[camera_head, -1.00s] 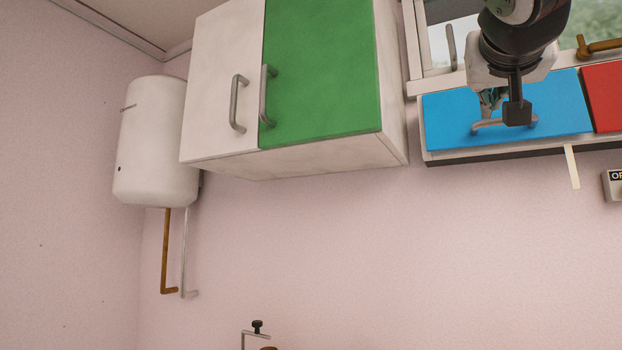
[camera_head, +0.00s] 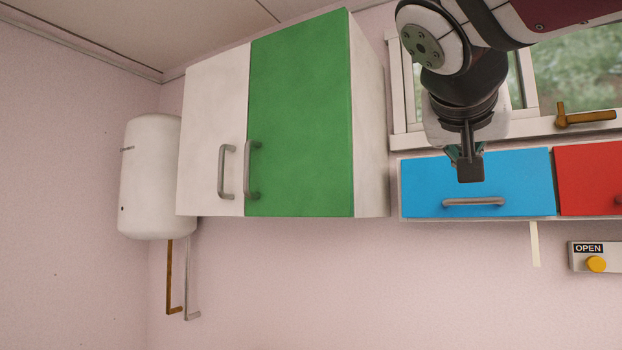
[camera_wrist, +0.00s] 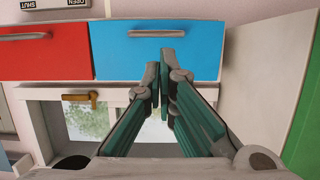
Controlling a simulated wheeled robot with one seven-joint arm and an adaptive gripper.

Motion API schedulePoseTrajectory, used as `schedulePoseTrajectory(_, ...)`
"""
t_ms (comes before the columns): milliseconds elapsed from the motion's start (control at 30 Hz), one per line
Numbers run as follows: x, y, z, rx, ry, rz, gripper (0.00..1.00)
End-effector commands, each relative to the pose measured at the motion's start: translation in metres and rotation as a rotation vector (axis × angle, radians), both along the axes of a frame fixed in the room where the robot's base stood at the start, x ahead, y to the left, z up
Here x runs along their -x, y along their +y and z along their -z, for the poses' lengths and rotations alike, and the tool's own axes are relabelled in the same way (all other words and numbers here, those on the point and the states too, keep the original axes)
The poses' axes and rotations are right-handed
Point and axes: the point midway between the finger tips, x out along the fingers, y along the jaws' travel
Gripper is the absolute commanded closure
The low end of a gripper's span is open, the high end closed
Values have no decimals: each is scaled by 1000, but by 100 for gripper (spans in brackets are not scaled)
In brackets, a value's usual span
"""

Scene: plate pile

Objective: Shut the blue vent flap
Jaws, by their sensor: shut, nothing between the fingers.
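The blue vent flap (camera_head: 525,180) is on the wall under the window, with a grey bar handle (camera_head: 473,201) low on its face. It looks flat and about level with the red panel beside it. My gripper (camera_head: 469,172) is shut and empty, in front of the flap's upper part and above the handle. In the wrist view, the flap (camera_wrist: 120,58) fills the upper middle behind my fingertips (camera_wrist: 161,62), and its handle (camera_wrist: 160,33) is apart from them. I cannot tell whether the fingertips touch the flap.
A red panel (camera_head: 590,180) adjoins the flap on the right. A cabinet with a green door (camera_head: 300,120) stands close on the left. A window handle (camera_head: 585,118) projects above. A pale strip (camera_head: 535,245) hangs below, near an OPEN-labelled box (camera_head: 580,258). The lower wall is clear.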

Motion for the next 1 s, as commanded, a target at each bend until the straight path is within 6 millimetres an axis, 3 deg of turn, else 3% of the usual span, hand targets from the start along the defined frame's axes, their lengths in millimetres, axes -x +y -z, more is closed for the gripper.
schedulePoseTrajectory(167, -14, -10, 6, 0, 4, 1, 100)
schedulePoseTrajectory(700, -92, -63, 34, 0, 3, 2, 100)
schedulePoseTrajectory(1000, -110, -74, 41, 0, 0, -1, 100)
